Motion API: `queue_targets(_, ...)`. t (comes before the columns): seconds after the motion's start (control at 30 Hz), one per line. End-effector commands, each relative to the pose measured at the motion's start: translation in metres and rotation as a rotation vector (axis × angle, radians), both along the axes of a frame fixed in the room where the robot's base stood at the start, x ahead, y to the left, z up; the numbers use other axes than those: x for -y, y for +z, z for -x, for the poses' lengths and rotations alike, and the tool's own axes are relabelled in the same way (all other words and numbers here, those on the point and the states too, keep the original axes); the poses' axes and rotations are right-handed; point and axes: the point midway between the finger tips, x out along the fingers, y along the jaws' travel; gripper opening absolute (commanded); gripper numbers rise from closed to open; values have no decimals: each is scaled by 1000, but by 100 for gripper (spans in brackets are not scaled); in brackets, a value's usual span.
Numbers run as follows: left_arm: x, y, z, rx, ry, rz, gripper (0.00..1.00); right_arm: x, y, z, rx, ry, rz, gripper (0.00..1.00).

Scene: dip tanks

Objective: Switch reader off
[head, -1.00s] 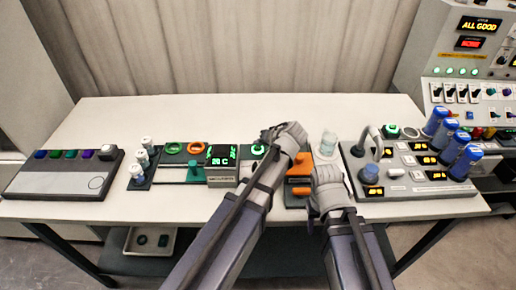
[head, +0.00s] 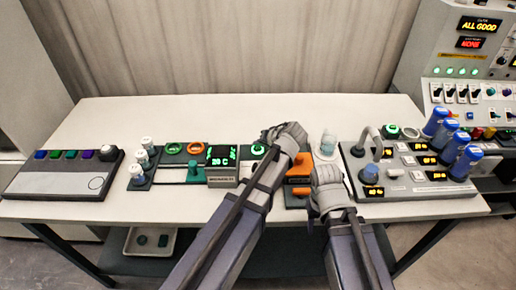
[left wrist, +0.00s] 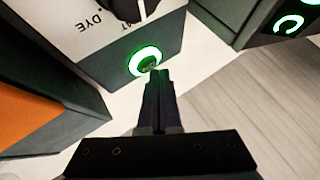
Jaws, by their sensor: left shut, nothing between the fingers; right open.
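In the left wrist view a grey box marked "DYE" has a lit green ring (left wrist: 145,61) with a small dark knob at its centre on its front face. It looks like the reader; its name cannot be read here. My left gripper (left wrist: 158,75) is shut and empty, its fingertips right at the ring's lower right edge; I cannot tell whether they touch. In the head view my left gripper (head: 272,134) hides most of that spot.
Left of my left arm stand a lit display box (head: 222,178) and white-capped vials (head: 148,146). A panel with amber displays (head: 432,188) and blue-capped bottles (head: 464,160) is at the right. A button panel (head: 60,181) is far left. The table's back strip is clear.

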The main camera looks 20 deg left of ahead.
Motion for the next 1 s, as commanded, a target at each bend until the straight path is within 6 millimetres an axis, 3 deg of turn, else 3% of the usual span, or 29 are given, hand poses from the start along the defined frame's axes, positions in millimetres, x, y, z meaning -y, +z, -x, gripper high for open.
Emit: queue_targets(1.0,0,-9,0,0,0,0,0,0,-9,0,0,0,0,50)
